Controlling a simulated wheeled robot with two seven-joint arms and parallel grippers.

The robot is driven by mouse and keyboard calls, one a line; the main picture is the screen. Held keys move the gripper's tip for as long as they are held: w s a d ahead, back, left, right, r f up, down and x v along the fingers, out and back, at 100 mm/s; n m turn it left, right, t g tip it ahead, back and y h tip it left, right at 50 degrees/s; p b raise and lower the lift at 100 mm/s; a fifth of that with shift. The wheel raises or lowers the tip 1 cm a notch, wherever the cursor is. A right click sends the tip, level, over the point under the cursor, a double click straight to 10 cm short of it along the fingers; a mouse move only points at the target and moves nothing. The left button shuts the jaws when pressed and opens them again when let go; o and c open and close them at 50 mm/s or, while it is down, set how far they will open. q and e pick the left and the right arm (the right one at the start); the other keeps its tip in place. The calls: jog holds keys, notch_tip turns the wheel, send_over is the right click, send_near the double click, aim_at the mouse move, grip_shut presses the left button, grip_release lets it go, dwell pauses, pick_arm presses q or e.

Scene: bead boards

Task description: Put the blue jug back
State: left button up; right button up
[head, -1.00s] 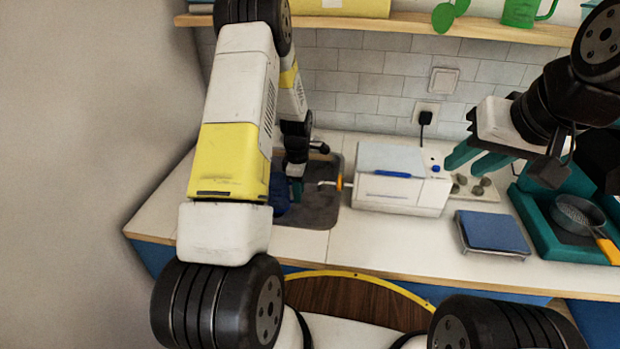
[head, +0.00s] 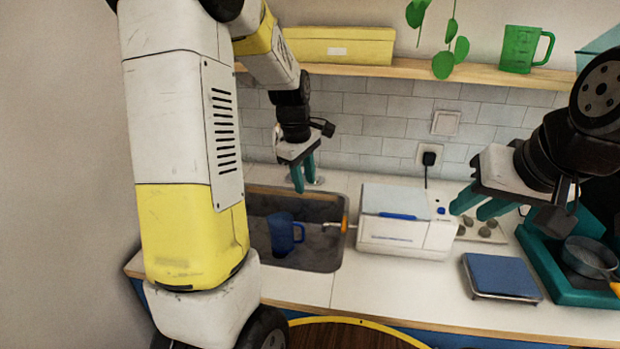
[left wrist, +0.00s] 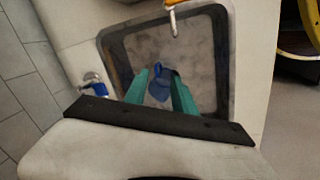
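The blue jug (head: 283,232) stands in the grey sink basin (head: 322,262), its handle facing right in the head view. My left gripper (head: 304,183) is above and behind the jug, apart from it, with its teal fingers pointing down. In the left wrist view the fingers are spread and empty, and the blue jug (left wrist: 159,86) shows between and beyond them, down in the sink. My right gripper (head: 482,208) hangs above the counter right of the white box, its fingers slightly apart with nothing between them.
An orange-ended tap (head: 344,223) reaches over the sink's right edge beside a white box-shaped appliance (head: 405,235). A blue-topped scale (head: 500,275) and a pan (head: 588,257) are further right. The shelf (head: 400,70) holds a yellow box (head: 335,46) and a green jug (head: 520,50).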

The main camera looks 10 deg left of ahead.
pick_arm(q)
jog(key=s+d+r+m+t, duration=0.1)
jog(key=s+r+m, duration=0.3)
jog(key=s, duration=0.3)
jog(key=s+d+r+m+t+h, duration=0.1)
jog(key=s+d+r+m+t, duration=0.1)
jog(key=s+r+m, duration=0.2)
jog(key=s+d+r+m+t, duration=0.1)
jog(key=s+r+m, duration=0.4)
jog(key=s, duration=0.6)
jog(key=shift+d+m, duration=0.15)
jog(key=shift+m, duration=0.35)
